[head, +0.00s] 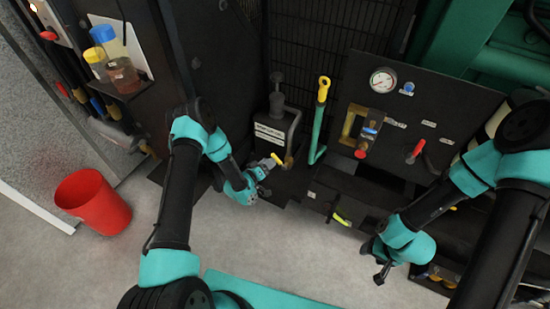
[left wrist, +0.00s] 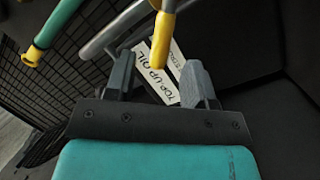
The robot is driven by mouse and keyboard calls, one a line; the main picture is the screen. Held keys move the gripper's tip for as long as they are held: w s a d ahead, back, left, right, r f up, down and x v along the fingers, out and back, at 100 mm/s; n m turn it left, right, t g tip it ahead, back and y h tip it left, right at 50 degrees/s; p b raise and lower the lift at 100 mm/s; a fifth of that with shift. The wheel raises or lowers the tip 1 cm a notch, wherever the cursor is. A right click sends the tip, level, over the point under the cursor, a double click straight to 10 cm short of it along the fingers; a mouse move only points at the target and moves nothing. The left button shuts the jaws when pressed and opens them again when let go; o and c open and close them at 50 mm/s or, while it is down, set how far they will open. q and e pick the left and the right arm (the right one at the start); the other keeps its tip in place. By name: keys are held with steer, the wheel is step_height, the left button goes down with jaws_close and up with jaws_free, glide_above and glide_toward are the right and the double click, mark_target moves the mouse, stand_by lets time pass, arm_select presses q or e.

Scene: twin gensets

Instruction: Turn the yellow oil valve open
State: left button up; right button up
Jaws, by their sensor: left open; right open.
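The yellow oil valve handle (head: 278,159) is a short yellow lever at the front of a dark box labelled TOP-UP OIL. In the left wrist view the yellow handle (left wrist: 162,40) hangs down from the top, its end just ahead of the gap between my fingers. My left gripper (head: 268,164) is open beside the handle; its two grey fingers also show in the left wrist view (left wrist: 158,78), apart, with nothing clearly gripped. Whether a finger touches the handle I cannot tell. My right gripper (head: 381,273) is open and empty, low at the right, away from the valve.
A teal lever with a yellow top (head: 323,88) stands right of the dark box (head: 270,132). A panel with a gauge (head: 383,80) and red-handled controls is further right. A red bin (head: 93,201) stands on the floor at left. The grey floor at front centre is clear.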

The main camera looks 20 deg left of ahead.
mark_target(275, 157)
arm_select(q)
steer(key=shift+x, duration=2.3)
steer(key=shift+s, duration=0.1)
jaws_close()
